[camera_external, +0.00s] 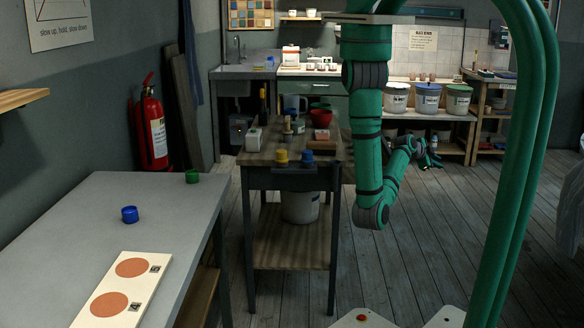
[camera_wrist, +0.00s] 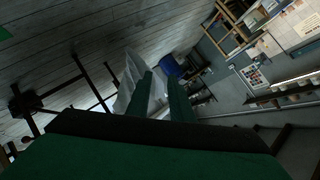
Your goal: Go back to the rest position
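My green arm hangs down from above in the external view and bends at a low elbow. Its forearm rises toward the back right. My gripper (camera_external: 430,159) is at the far end, in free air, small in that view and well away from the tables. In the wrist view my gripper (camera_wrist: 161,84) shows two green fingers with a gap between them. It is open and nothing is between the fingers.
A grey table (camera_external: 75,225) holds a board (camera_external: 133,287) with orange circles, a blue pot (camera_external: 129,214) and a green pot (camera_external: 192,176). A wooden work table (camera_external: 262,157) with small pots stands left of my arm. Floor around my gripper looks clear.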

